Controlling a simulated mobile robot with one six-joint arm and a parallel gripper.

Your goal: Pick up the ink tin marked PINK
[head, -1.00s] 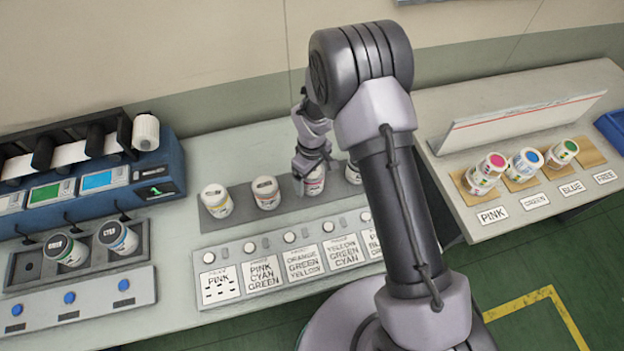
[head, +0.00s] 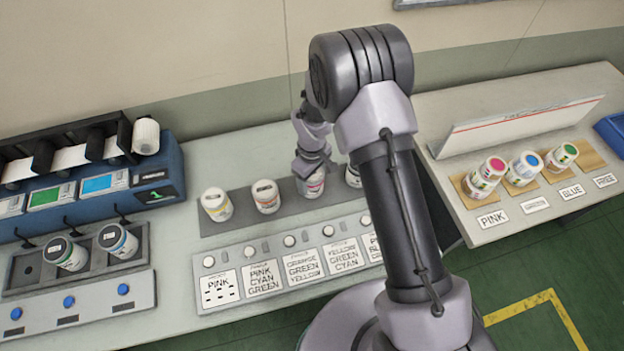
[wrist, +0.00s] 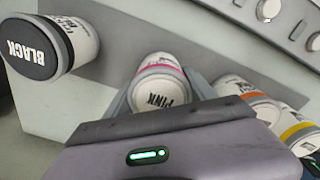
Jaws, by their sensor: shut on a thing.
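The ink tin marked PINK (wrist: 158,92) is white with a pink band and a grey lid; its lid lettering reads PINK in the wrist view. In the head view the tin (head: 312,186) stands on the dark grey strip on the middle bench. My gripper (head: 312,165) is over it from above, its jaws on either side of the tin and shut on it. The tin appears still at the level of its neighbours.
A BLACK tin (wrist: 50,45) stands beside it, with orange-banded (wrist: 245,98) and yellow-banded (wrist: 298,130) tins on the other side. A button panel (head: 290,262) lies in front. Colour-topped tins (head: 487,175) stand on the right bench.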

